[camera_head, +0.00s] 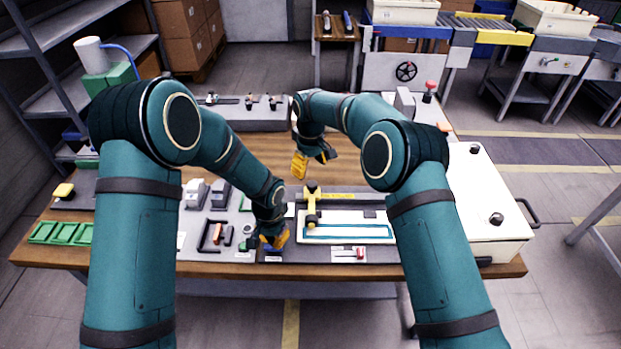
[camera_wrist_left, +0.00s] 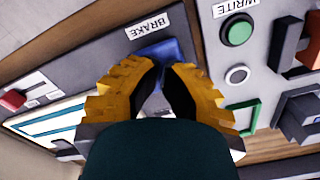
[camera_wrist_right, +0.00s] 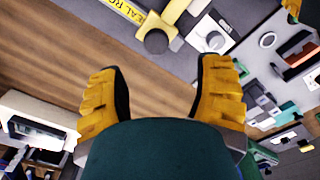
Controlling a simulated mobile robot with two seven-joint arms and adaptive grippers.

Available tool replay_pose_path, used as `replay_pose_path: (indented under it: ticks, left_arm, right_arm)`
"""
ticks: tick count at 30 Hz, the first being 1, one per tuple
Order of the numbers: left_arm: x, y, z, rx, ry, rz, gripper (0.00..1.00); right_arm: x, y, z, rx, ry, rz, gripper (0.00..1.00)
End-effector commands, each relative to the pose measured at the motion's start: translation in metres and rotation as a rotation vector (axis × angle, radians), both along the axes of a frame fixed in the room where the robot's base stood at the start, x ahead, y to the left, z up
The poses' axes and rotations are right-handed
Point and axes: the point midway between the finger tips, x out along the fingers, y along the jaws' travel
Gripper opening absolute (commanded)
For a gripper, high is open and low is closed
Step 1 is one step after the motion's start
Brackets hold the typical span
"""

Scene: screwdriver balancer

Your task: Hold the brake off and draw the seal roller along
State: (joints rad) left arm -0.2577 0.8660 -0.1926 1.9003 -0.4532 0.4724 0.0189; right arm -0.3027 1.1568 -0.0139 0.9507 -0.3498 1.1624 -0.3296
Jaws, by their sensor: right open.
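The seal roller (camera_head: 312,205) is a yellow T-shaped piece with a dark knob, at the left end of a white panel with a teal outline (camera_head: 375,238). Its yellow bar and dark knob (camera_wrist_right: 156,41) also show in the right wrist view, beyond the fingertips. My right gripper (camera_head: 314,160) is open and empty, above the table behind the roller and apart from it. The brake is a blue pad (camera_wrist_left: 163,48) beside the label BRAKE. My left gripper (camera_wrist_left: 163,68) has its fingertips close together at the pad, overlapping it; contact is unclear.
A green button (camera_wrist_left: 238,31) and a pale round button lie beside the brake. A small panel with a red part (camera_head: 358,252) sits at the front edge. A white cabinet (camera_head: 480,210) stands at the right. Green trays (camera_head: 62,232) lie at the left. Bare wood lies behind the roller.

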Motion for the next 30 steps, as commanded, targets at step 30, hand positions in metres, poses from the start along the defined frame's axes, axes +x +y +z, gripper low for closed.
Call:
replay_pose_path:
  ticks: [30]
  left_arm:
    - [0.000, 0.000, 0.019, 0.000, 0.000, 0.000, 0.00]
  right_arm:
    - [-0.001, 0.000, 0.057, 0.000, 0.001, 0.000, 0.66]
